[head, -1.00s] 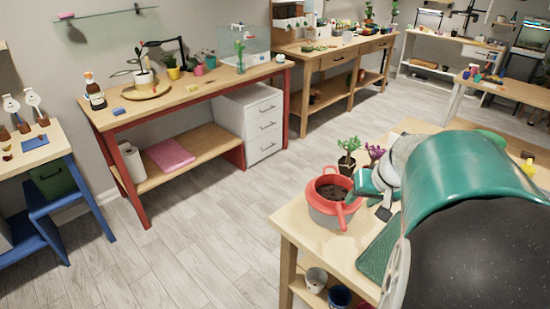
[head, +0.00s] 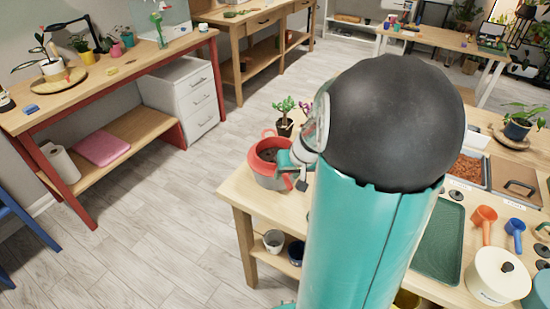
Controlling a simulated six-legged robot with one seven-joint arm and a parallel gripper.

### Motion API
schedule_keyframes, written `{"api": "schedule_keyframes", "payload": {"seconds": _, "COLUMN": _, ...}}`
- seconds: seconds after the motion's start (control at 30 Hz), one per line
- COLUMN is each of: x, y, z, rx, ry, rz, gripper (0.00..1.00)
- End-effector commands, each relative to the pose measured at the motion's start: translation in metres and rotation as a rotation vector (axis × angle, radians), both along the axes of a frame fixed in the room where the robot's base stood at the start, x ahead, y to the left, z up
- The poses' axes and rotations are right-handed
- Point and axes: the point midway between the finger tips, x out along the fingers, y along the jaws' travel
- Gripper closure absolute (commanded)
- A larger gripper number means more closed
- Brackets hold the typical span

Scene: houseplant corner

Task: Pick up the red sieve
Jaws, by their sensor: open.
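A round red-rimmed vessel (head: 268,161) with a grey lower body stands near the left corner of the light wood table. It holds dark soil-like material, and red lugs or a handle stick out from its rim. I take it for the red sieve, but I cannot tell whether the red part is separate from the grey body. My gripper (head: 294,172) is at its right side, with a teal finger by the rim and a dark tip lower right, close to the red handle. It is open; contact is unclear. My arm hides the table behind it.
A small succulent (head: 284,113) stands just behind the vessel, beside a purple plant (head: 306,110). Open floor is left of the table.

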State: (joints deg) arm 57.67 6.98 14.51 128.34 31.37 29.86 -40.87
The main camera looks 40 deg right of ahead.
Motion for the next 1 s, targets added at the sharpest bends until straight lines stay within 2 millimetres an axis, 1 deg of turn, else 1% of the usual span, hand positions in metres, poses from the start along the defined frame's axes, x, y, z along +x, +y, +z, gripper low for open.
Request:
{"api": "schedule_keyframes", "payload": {"seconds": 0.03, "x": 0.003, "y": 0.0, "z": -0.008, "rx": 0.004, "ry": 0.002, "rz": 0.0, "gripper": 0.58}}
{"api": "schedule_keyframes", "payload": {"seconds": 0.13, "x": 0.009, "y": 0.001, "z": -0.017, "rx": 0.002, "ry": 0.001, "rz": 0.001, "gripper": 0.58}}
{"api": "schedule_keyframes", "payload": {"seconds": 0.23, "x": 0.011, "y": 0.001, "z": -0.02, "rx": 0.0, "ry": 0.0, "rz": 0.0, "gripper": 0.58}}
{"api": "schedule_keyframes", "payload": {"seconds": 0.4, "x": 0.011, "y": 0.001, "z": -0.02, "rx": -0.001, "ry": -0.001, "rz": 0.001, "gripper": 0.58}}
{"api": "schedule_keyframes", "payload": {"seconds": 0.47, "x": 0.011, "y": 0.001, "z": -0.02, "rx": 0.0, "ry": 0.0, "rz": 0.001, "gripper": 0.67}}
{"api": "schedule_keyframes", "payload": {"seconds": 0.6, "x": 0.011, "y": 0.001, "z": -0.02, "rx": 0.0, "ry": 0.0, "rz": 0.001, "gripper": 0.95}}
{"api": "schedule_keyframes", "payload": {"seconds": 0.63, "x": 0.011, "y": 0.001, "z": -0.02, "rx": 0.0, "ry": 0.0, "rz": 0.001, "gripper": 1.0}}
{"api": "schedule_keyframes", "payload": {"seconds": 1.0, "x": 0.011, "y": 0.0, "z": -0.017, "rx": -0.002, "ry": -0.001, "rz": 0.001, "gripper": 1.0}}
